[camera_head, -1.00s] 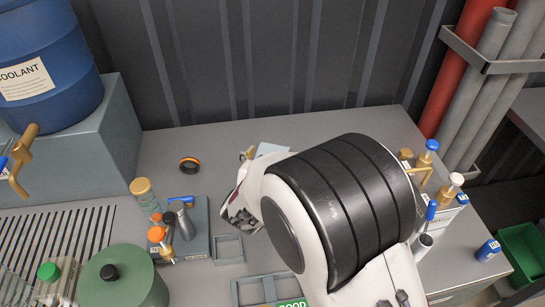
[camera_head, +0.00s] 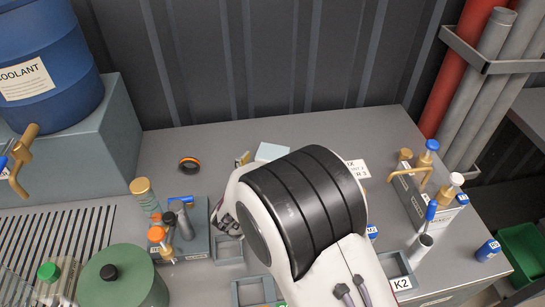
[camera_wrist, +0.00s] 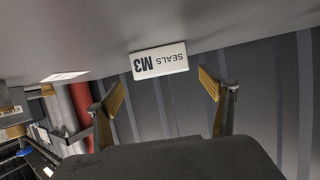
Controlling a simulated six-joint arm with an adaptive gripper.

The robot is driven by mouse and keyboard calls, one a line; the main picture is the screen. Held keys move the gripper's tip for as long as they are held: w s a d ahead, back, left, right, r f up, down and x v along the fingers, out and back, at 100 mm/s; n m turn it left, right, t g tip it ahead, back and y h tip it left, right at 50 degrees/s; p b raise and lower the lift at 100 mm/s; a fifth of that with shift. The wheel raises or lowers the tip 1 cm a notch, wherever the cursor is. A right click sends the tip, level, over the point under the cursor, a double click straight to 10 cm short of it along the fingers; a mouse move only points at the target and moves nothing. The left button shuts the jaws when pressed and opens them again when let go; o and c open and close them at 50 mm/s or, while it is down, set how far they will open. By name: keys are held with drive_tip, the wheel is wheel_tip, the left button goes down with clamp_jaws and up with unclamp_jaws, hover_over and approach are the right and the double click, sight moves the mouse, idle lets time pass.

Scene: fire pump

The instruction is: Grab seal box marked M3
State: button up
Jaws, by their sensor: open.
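The seal box (camera_wrist: 158,61) shows in the wrist view as a white block with "SEALS M3" printed upside down on its face. My gripper (camera_wrist: 163,78) is open, with one yellow-padded finger on each side of the box in the picture. Nothing is between the pads, and the box looks to be ahead of the fingertips, not touched. In the head view a pale box (camera_head: 271,151), probably the same one, stands near the back wall, partly behind my arm. There my gripper is mostly hidden, with only a bit of yellow finger showing.
A black and orange ring (camera_head: 189,163) lies left of the pale box. A white label (camera_head: 357,168) lies to the right. A grey block with bottles (camera_head: 188,235) stands at the left, and a brass-fitted block (camera_head: 425,190) at the right. The corrugated wall (camera_head: 260,60) closes the back.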

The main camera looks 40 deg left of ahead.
sight(272, 155)
drive_tip(key=shift+w+f, duration=0.1)
drive_tip(key=shift+w, duration=0.15)
drive_tip(key=shift+w+a, duration=0.1)
drive_tip(key=shift+x, duration=2.5)
drive_tip(key=shift+a, duration=0.15)
drive_tip(key=c, duration=1.3)
